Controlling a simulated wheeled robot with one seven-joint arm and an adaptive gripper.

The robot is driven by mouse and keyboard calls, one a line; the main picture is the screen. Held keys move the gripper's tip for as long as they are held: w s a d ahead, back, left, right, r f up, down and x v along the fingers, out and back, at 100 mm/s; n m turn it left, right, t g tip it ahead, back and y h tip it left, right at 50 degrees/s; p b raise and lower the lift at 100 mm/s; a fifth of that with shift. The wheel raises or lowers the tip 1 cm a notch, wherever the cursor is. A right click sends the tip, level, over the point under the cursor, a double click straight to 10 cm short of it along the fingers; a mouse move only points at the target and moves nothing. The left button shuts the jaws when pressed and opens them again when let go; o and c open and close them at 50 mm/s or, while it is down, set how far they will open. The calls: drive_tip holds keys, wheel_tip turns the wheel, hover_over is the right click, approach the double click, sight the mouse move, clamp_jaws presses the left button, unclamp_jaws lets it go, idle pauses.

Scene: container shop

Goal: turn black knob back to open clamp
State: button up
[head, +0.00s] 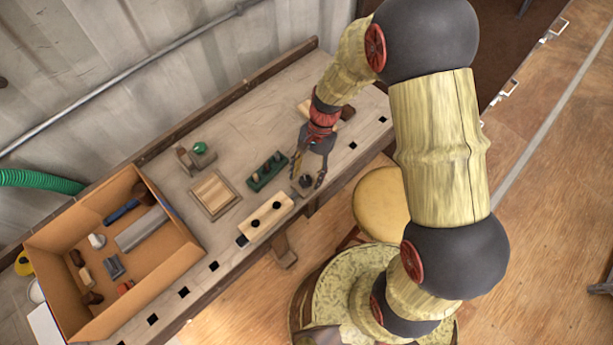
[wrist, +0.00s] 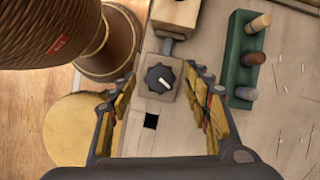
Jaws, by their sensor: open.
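The black knob (wrist: 159,78) sits on a small pale block (wrist: 174,92) of the clamp. A white mark on the knob points to the lower right in the wrist view. A short grey metal part (wrist: 169,46) joins this block to a wooden piece (wrist: 178,12) at the top of that view. My gripper (wrist: 161,72) is open, with one finger left and one right of the knob, apparently apart from it. In the head view my gripper (head: 307,182) is over the knob (head: 305,181) near the bench's front edge.
A green holder (wrist: 238,62) with several pegs stands close to my right finger in the wrist view. The bench (head: 235,155) also bears a wooden frame (head: 237,195) and a cardboard box (head: 187,247) of tools. A round yellow stool (head: 379,200) stands by the front edge.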

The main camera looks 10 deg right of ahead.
drive_tip(key=shift+f, duration=0.25)
drive_tip(key=shift+s, duration=0.1)
drive_tip(key=shift+c, duration=0.6)
drive_tip(key=c, duration=1)
